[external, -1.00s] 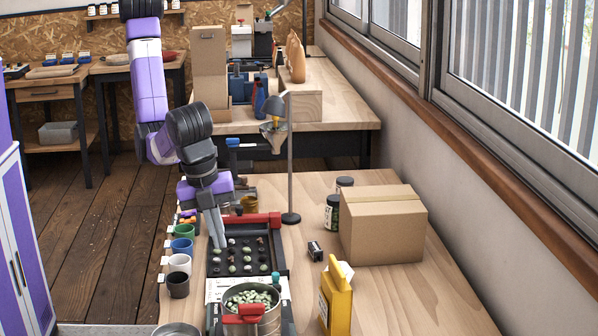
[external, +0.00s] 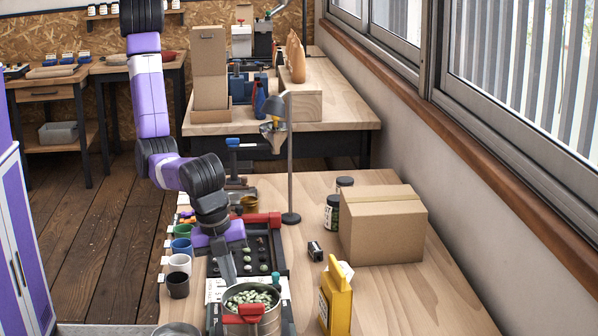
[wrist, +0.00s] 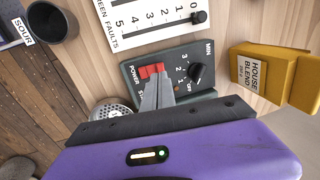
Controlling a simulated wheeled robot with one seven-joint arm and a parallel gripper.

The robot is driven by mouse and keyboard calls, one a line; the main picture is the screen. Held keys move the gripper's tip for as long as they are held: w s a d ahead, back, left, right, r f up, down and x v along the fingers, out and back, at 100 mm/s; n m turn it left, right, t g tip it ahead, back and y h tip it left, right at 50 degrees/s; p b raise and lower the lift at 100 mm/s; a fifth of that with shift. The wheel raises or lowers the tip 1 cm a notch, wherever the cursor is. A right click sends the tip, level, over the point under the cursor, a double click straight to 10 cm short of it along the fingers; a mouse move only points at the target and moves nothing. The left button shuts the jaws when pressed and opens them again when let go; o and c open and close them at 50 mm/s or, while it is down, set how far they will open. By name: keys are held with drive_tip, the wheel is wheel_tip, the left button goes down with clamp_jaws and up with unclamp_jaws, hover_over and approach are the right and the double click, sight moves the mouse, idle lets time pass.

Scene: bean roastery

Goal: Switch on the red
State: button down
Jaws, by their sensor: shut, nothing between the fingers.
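A red rocker switch marked POWER (wrist: 151,70) sits on a dark control box (wrist: 207,62) in the wrist view. Beside it, the box has a black knob (wrist: 196,74) with a numbered dial marked OFF and MIN. My gripper (wrist: 155,84) is shut and empty, its fingertips right at the near edge of the red switch. I cannot tell whether they touch it, and they cover part of it. In the external view my gripper (external: 231,280) points down behind the metal pot of green beans (external: 266,327), which hides its tips.
A white numbered scale card (wrist: 150,22) lies beyond the box. A yellow House Blend bag (wrist: 262,75) stands to the right, and a dark cup (wrist: 50,22) to the left. A bean tray (external: 281,262) and cardboard box (external: 383,232) stand farther back.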

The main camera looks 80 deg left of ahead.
drive_tip(key=f, duration=0.2)
drive_tip(key=shift+w+f, duration=0.2)
drive_tip(key=shift+f, duration=0.2)
drive_tip(key=shift+w+f, duration=0.1)
drive_tip(key=shift+f, duration=0.1)
drive_tip(key=shift+w+f, duration=0.15)
drive_tip(key=shift+f, duration=0.05)
drive_tip(key=shift+p, duration=0.3)
